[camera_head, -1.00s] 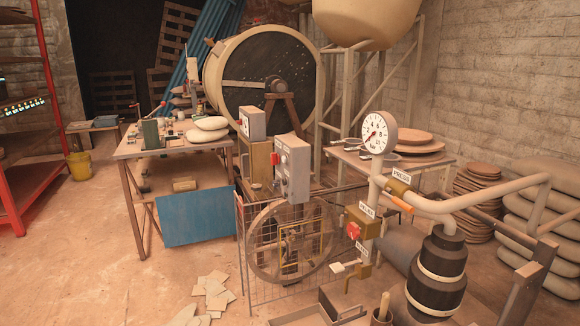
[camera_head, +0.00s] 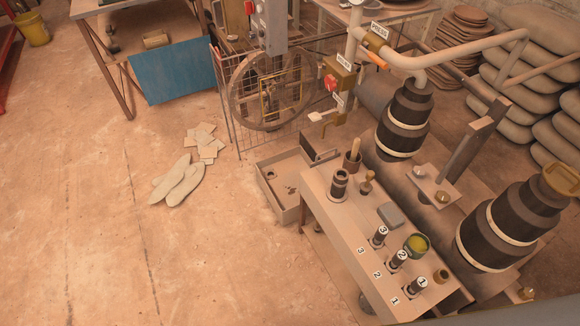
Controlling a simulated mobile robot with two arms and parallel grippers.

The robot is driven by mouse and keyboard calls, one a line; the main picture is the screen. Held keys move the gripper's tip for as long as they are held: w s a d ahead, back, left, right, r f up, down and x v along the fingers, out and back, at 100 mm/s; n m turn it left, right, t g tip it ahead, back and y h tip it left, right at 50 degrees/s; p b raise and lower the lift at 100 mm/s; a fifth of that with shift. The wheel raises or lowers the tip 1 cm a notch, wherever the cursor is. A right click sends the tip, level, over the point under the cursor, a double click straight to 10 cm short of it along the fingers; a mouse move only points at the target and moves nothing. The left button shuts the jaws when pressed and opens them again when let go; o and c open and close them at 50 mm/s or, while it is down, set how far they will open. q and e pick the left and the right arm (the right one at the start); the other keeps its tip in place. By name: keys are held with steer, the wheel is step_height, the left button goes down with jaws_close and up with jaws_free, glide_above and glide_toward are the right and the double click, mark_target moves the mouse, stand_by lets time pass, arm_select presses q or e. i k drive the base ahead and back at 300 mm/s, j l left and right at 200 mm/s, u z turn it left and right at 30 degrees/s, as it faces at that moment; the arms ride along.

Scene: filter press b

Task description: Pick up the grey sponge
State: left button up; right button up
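A small grey block that looks like the grey sponge (camera_head: 391,215) lies on the narrow bench (camera_head: 345,233) at the lower right. It sits behind the dark cylinder labelled 3 and to the left of an open tin with yellow-green contents (camera_head: 416,244). Nothing covers it. Neither of my grippers shows in the view.
Numbered dark cylinders (camera_head: 397,259), a dark fitting (camera_head: 339,184) and a brown pot (camera_head: 352,162) crowd the bench. Large black pump bodies (camera_head: 403,122) stand behind it. An open tray (camera_head: 285,190) sits at its left end.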

mark_target(388, 212)
steer(key=z, duration=1.15)
